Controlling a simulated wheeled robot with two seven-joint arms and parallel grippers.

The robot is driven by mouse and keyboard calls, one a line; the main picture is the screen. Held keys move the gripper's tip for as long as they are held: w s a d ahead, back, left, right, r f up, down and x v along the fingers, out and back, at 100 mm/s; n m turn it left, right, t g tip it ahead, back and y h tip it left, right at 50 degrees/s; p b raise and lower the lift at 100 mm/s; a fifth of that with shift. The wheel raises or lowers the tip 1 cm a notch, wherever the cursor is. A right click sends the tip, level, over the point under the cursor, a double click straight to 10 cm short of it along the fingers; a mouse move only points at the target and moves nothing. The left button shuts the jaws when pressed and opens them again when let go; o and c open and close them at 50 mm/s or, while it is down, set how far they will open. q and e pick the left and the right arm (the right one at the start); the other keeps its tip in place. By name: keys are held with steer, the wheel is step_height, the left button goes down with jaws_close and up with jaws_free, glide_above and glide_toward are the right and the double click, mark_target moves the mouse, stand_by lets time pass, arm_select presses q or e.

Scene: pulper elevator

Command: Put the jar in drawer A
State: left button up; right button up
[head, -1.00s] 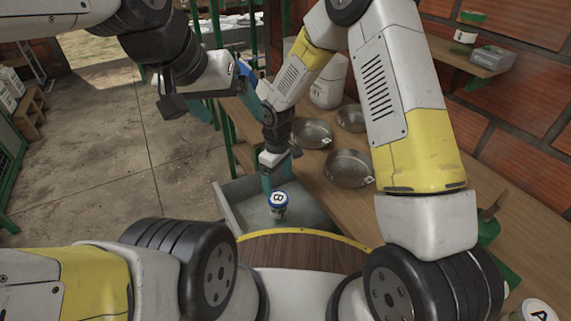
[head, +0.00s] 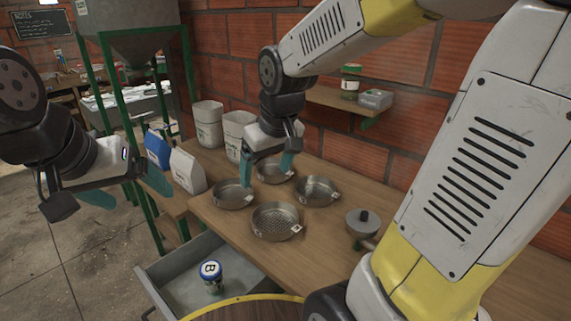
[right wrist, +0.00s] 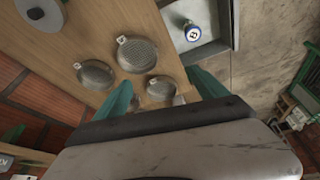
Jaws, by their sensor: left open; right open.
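The jar also shows in the right wrist view (right wrist: 193,34), in the drawer near the top. My right gripper (head: 267,168) is open and empty above the metal pans, up and to the right of the drawer. Its two teal fingers show apart in the right wrist view (right wrist: 162,95). My left gripper (head: 126,187) is open and empty, away from the counter at the left.
Several round metal pans (head: 276,222) and a lidded grey pot (head: 362,222) sit on the counter (head: 330,258). White containers (head: 208,125) and bags stand behind. A wall shelf (head: 335,102) holds a jar and a box. Green posts rise left of the counter; floor lies open beyond.

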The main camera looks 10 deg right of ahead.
steer(key=s+d+r+m+t, duration=0.2)
steer(key=s+d+r+m, duration=0.1)
steer(key=s, duration=0.7)
step_height(320, 180, up, 2)
steer(key=shift+d+r+m+y, duration=0.1)
steer(key=shift+d+m+y, duration=0.25)
steer(key=shift+d, duration=0.3)
steer(key=shift+s, duration=0.1)
